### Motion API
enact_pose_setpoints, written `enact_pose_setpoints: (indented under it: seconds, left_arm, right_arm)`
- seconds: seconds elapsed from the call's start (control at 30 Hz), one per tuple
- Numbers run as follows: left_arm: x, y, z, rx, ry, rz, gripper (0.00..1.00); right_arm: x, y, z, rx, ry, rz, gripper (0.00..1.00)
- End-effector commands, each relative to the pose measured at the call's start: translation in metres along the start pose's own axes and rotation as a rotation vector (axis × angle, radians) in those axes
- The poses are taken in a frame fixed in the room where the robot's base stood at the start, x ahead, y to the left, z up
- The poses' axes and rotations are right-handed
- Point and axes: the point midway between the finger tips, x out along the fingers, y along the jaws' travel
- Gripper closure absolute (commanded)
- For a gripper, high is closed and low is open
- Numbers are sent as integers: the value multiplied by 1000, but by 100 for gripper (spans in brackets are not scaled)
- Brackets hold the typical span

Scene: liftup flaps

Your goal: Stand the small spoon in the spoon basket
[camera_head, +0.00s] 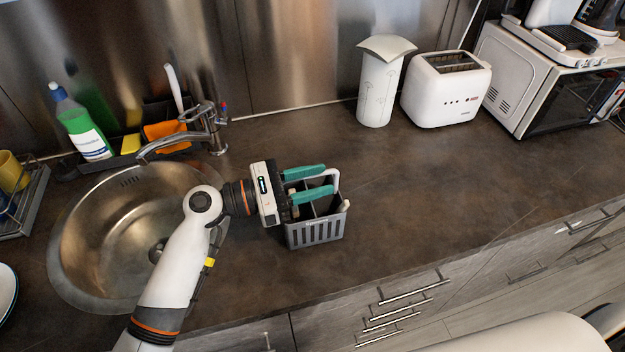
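The spoon basket (316,232) is a grey slotted caddy with dark compartments, standing on the counter just right of the sink. My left gripper (329,179) reaches over it from the left. Its two teal fingers are apart, with a visible gap and nothing clearly held between them. A white curved piece (336,178) rises at the basket's right side near the fingertips; I cannot tell whether it is a handle or a utensil. A small pale tip (346,205) shows at the basket's right rim. I cannot make out the small spoon for certain. My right gripper is not in view.
The round steel sink (75,245) and faucet (205,125) lie left of the basket. The counter (430,190) right of the basket is clear.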

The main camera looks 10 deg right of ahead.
Motion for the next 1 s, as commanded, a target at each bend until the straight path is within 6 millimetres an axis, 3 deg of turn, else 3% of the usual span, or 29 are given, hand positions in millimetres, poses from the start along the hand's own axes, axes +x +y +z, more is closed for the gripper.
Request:
enact_pose_setpoints:
  seconds: [0.03,0.23,0.5,0.7,1.0]
  left_arm:
    - [-2,5,24,-39,-35,8,62]
    - [-22,5,24,-32,-34,5,62]
    - [-79,6,17,-19,-25,3,62]
    - [-110,6,12,-13,-18,3,62]
    - [-122,7,5,-8,-10,6,62]
  right_arm:
    - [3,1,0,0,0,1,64]
    - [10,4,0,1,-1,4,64]
    - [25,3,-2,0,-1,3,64]
    - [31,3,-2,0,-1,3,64]
    - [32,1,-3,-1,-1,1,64]
